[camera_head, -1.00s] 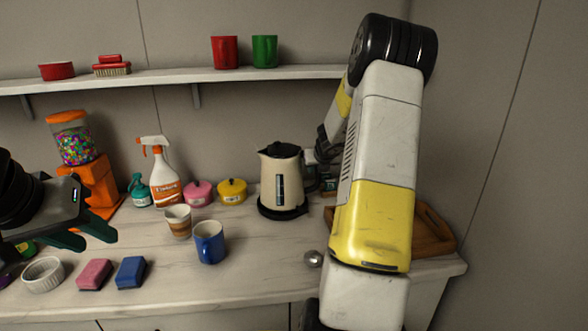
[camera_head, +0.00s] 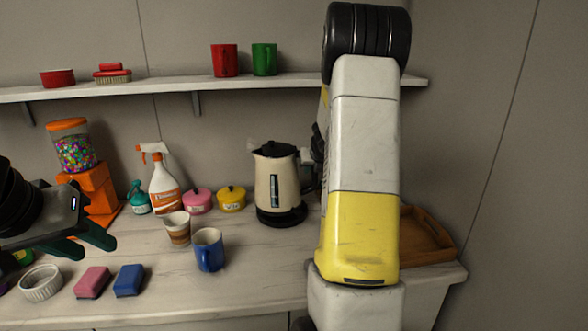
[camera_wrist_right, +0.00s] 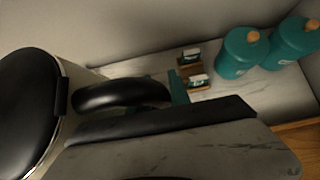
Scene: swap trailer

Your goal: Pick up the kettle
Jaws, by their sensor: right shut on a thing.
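The cream kettle (camera_head: 277,186) with a black lid stands at the back of the counter, over its black base (camera_head: 281,217). It leans slightly left; I cannot tell whether it is clear of the base. In the right wrist view its dark lid (camera_wrist_right: 25,105) is at the left and its black handle (camera_wrist_right: 120,95) curves toward my right gripper (camera_wrist_right: 165,105). That gripper is shut on the handle. In the head view my right arm mostly hides it. My left gripper (camera_head: 83,241) is open and empty over the counter's left side.
A blue mug (camera_head: 208,250), a striped cup (camera_head: 177,229), pink (camera_head: 198,201) and yellow pots (camera_head: 231,199) and a spray bottle (camera_head: 163,190) stand left of the kettle. A wooden tray (camera_head: 425,237) lies right. Teal canisters (camera_wrist_right: 243,53) stand beyond the handle. A shelf (camera_head: 210,87) runs above.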

